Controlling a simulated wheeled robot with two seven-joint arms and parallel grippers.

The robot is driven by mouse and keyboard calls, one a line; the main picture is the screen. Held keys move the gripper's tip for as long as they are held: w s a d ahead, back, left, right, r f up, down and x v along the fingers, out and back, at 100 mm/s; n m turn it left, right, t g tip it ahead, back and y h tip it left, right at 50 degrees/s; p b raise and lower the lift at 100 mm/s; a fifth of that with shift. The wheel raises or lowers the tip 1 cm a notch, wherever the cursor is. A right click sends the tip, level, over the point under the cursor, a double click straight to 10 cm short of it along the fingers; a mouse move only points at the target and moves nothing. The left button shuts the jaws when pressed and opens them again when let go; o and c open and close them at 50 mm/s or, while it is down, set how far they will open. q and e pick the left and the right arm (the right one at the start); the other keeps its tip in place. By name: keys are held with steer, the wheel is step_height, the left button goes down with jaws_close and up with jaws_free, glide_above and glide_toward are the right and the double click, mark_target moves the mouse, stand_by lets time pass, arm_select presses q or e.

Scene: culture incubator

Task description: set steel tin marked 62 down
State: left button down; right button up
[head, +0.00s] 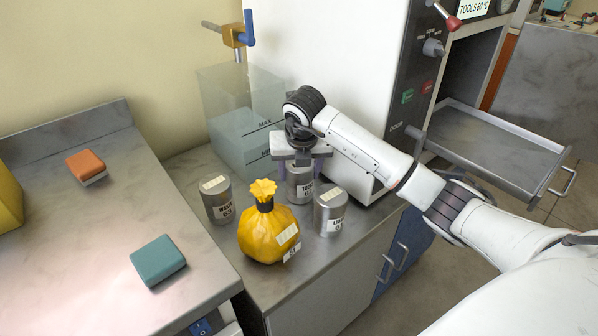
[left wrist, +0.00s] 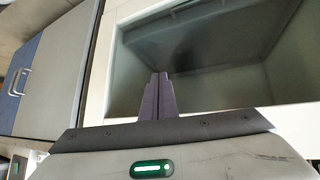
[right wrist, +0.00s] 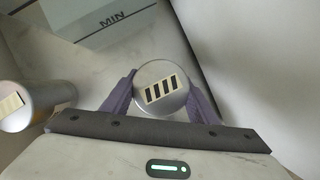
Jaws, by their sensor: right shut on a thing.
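In the right wrist view the held tin's striped lid (right wrist: 160,90) sits between the fingers (right wrist: 161,92). My left gripper (left wrist: 158,92) shows only in the left wrist view, its fingers together and empty, before a pale-framed, open-looking recess.
A left tin (head: 217,203), a right tin (head: 330,214) and a yellow tied bag (head: 268,232) crowd the held tin. A clear tank (head: 230,110) stands behind; a white cabinet (head: 345,60) is to the right. A teal block (head: 158,262) and orange block (head: 86,166) lie on the left bench.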

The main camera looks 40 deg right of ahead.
steer(key=o, duration=1.3)
steer(key=shift+c, duration=0.2)
steer(key=v, duration=1.2)
steer(key=shift+p, duration=0.45)
